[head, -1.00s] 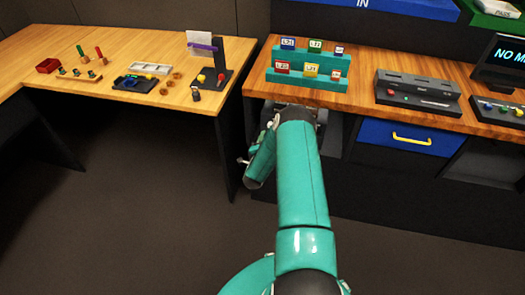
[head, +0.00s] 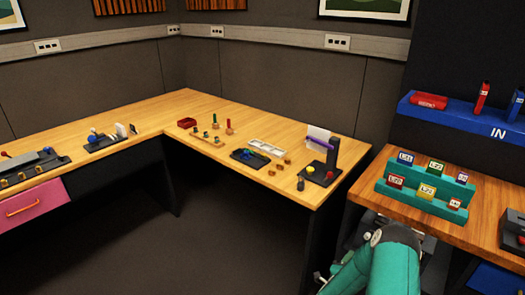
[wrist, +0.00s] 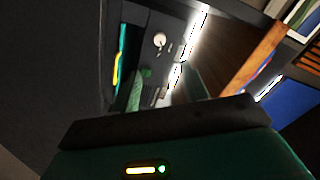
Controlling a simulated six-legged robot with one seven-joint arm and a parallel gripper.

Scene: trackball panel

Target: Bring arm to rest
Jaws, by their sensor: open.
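My teal arm (head: 385,265) shows at the lower right of the head view, folded low in front of the right-hand wooden counter. My gripper (head: 320,278) is only partly seen at the arm's lower left, below the counter top, cut off by the bottom edge. It is open, and I see nothing held in it. In the wrist view, a dark bar and a green housing with a lit strip (wrist: 142,170) fill the lower part; the fingertips cannot be made out there.
The right counter (head: 480,240) carries a teal label rack (head: 425,187). The corner table (head: 230,180) holds a stand (head: 325,170), a small tray (head: 250,157) and a red box (head: 187,122). A panel with a blue ball (head: 92,137) stands at left. Floor between is clear.

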